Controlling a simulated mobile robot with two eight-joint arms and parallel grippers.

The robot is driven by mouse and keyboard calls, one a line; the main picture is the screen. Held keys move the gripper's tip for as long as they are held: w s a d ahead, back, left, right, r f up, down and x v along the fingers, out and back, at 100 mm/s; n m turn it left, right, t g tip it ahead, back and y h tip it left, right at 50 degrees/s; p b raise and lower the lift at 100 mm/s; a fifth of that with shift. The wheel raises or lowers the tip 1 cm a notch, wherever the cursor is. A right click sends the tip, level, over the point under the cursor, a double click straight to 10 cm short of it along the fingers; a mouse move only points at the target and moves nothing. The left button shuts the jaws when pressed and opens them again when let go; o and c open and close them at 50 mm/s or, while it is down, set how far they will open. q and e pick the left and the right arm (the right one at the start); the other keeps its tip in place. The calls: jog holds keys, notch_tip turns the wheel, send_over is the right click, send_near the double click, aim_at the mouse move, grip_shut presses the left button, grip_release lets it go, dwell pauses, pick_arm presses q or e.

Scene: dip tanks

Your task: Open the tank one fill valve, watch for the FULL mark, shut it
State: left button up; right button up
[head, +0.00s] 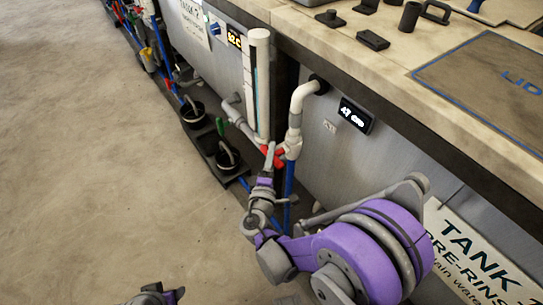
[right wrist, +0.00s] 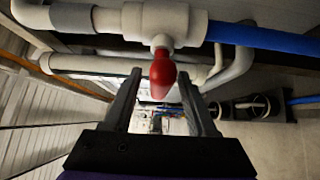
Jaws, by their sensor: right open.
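The red valve handle (head: 279,159) sits on white pipework at the front of the tank whose sign (head: 478,256) reads "TANK" and "PRE-RINSE"; its number is cut off or unclear. My right gripper (head: 270,153) is at the handle, fingers pointing up at it. In the right wrist view the red handle (right wrist: 162,72) hangs below a white fitting (right wrist: 160,22), between the two open fingers (right wrist: 161,80), with gaps on both sides. A lit display (head: 355,115) seems to read 47 and small letters. My left gripper (head: 155,295) is partly in view at the bottom edge; its jaw state is unclear.
A white upright tube (head: 260,85) stands left of the valve pipe. Tank 2's sign (head: 193,20) and display (head: 234,38) are further left. Black buckets (head: 193,113) stand on the floor along the tanks. The floor (head: 80,170) at left is clear. The counter edge (head: 400,90) overhangs the pipes.

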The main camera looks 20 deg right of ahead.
grip_shut()
